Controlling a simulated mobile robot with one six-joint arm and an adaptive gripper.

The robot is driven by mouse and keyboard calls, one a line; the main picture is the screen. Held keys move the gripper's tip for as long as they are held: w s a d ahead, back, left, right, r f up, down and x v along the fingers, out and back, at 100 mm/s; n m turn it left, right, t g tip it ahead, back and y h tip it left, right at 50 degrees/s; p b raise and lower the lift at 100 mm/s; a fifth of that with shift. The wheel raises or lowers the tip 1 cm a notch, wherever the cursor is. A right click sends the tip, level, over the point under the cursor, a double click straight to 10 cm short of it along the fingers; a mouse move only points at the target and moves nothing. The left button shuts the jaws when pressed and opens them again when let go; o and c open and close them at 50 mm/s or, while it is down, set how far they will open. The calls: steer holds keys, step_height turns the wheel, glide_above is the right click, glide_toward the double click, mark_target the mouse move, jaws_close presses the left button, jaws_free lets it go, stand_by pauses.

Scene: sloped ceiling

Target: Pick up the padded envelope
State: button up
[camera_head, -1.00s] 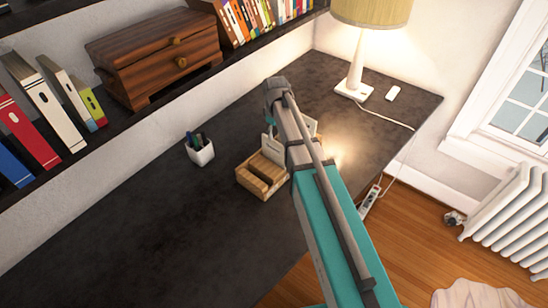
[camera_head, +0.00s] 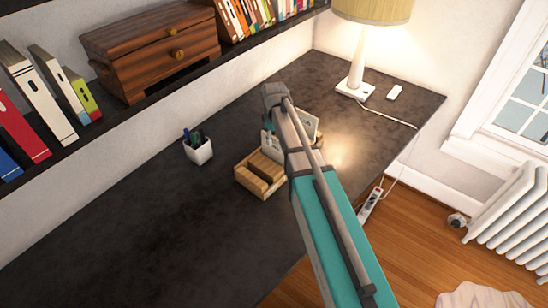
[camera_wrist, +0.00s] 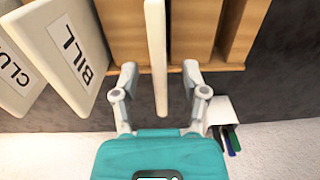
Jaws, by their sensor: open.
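A thin cream item (camera_wrist: 155,55), seen edge-on in the wrist view, stands in a wooden sorter (camera_wrist: 207,58). It looks like the padded envelope, but its face and any label are hidden. My gripper (camera_wrist: 159,72) is open, with one finger on each side of this item and a gap on both sides. In the head view the wooden sorter (camera_head: 262,175) sits on the dark desk, and my arm hides my gripper and part of the sorter.
Cream pieces labelled BILL (camera_wrist: 72,50) and CLUB (camera_wrist: 18,65) stand left of my gripper in the wrist view. A white pen cup (camera_head: 199,151) stands left of the sorter. A lamp (camera_head: 356,75) stands at the back right. The desk's left part is clear.

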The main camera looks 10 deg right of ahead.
steer(key=shift+f, duration=0.55)
steer(key=shift+c, duration=0.3)
jaws_close()
